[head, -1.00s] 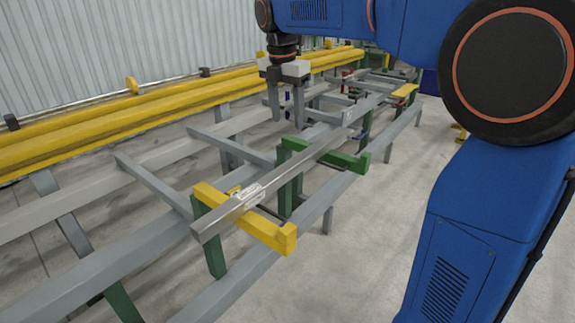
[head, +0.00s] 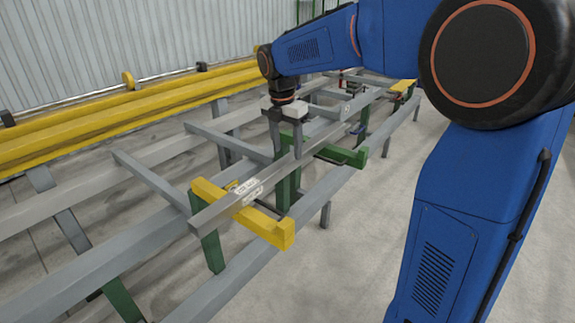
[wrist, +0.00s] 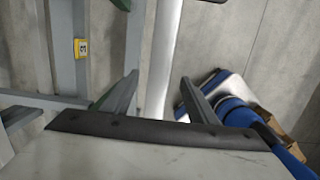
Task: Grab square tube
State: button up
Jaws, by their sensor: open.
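The square tube (head: 222,206) is a long grey bar with a white label near its close end. It lies diagonally across a yellow support arm (head: 270,228) and a green support arm (head: 345,155). My gripper (head: 287,152) is open and points down at the tube's middle stretch. In the wrist view the tube (wrist: 162,50) runs up the picture between the two spread fingers of my gripper (wrist: 157,83), nearer neither clearly. I see no finger pressed on it. How deep the fingertips sit beside the tube is hard to tell.
The grey runout table frame (head: 300,215) with crossbars and green posts lies below the tube. Yellow beams (head: 120,120) run along the back by a corrugated wall (head: 100,50). Open concrete floor (head: 365,240) is on the right.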

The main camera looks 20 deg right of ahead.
aim_at(288, 159)
jog(key=shift+w+d+f, duration=0.1)
jog(key=shift+f, duration=1.15)
jog(key=shift+w+d+f, duration=0.1)
jog(key=shift+f, duration=1.15)
grip_shut()
